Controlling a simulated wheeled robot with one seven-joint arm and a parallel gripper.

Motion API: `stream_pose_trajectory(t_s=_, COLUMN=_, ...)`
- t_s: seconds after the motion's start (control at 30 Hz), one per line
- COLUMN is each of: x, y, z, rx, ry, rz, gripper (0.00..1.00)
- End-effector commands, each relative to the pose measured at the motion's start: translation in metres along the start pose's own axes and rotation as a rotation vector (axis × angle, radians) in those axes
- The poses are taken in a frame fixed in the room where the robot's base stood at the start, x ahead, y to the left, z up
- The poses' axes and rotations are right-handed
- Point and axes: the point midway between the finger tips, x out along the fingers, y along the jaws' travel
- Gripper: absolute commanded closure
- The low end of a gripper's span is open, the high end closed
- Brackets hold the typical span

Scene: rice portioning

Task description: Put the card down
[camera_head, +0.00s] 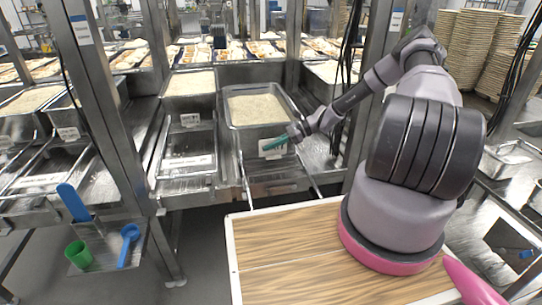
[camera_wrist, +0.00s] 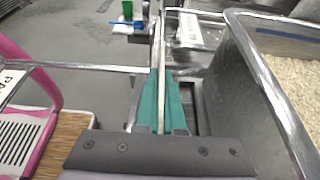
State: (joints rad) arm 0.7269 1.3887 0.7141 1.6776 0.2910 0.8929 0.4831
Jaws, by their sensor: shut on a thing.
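My gripper (camera_head: 275,143) has green fingers and is at the front of the middle rice pan (camera_head: 240,127). It is shut on a white card (camera_head: 272,151), which hangs upright against or just in front of the pan's front wall; I cannot tell whether they touch. The card's printing is too small to read. In the wrist view, the green fingers (camera_wrist: 161,105) close on a thin pale edge, seemingly the card (camera_wrist: 162,62) seen edge-on. The pan's metal rim (camera_wrist: 262,85) is close on the right, with rice inside.
Another rice pan (camera_head: 190,95) stands to the left with its own card (camera_head: 190,120). An empty tray slot with a white label (camera_head: 188,166) is below it. Metal rails (camera_head: 245,180) project forward. A wood-topped surface (camera_head: 290,245) is near me. A green cup (camera_head: 78,254) and blue scoops (camera_head: 128,240) are lower left.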

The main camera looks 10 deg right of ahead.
Motion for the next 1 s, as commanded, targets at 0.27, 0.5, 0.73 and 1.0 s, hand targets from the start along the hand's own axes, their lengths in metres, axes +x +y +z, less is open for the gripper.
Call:
stream_pose_trajectory(t_s=0.27, x=0.014, y=0.0, z=-0.034, rx=0.001, ry=0.0, rz=0.0, gripper=1.0)
stream_pose_trajectory(t_s=0.5, x=0.016, y=0.0, z=-0.037, rx=-0.001, ry=0.001, rz=0.0, gripper=1.0)
stream_pose_trajectory(t_s=0.73, x=0.017, y=0.0, z=-0.04, rx=0.0, ry=0.001, rz=0.0, gripper=0.68)
stream_pose_trajectory(t_s=1.0, x=0.016, y=0.0, z=-0.04, rx=0.0, ry=0.001, rz=0.0, gripper=0.65)
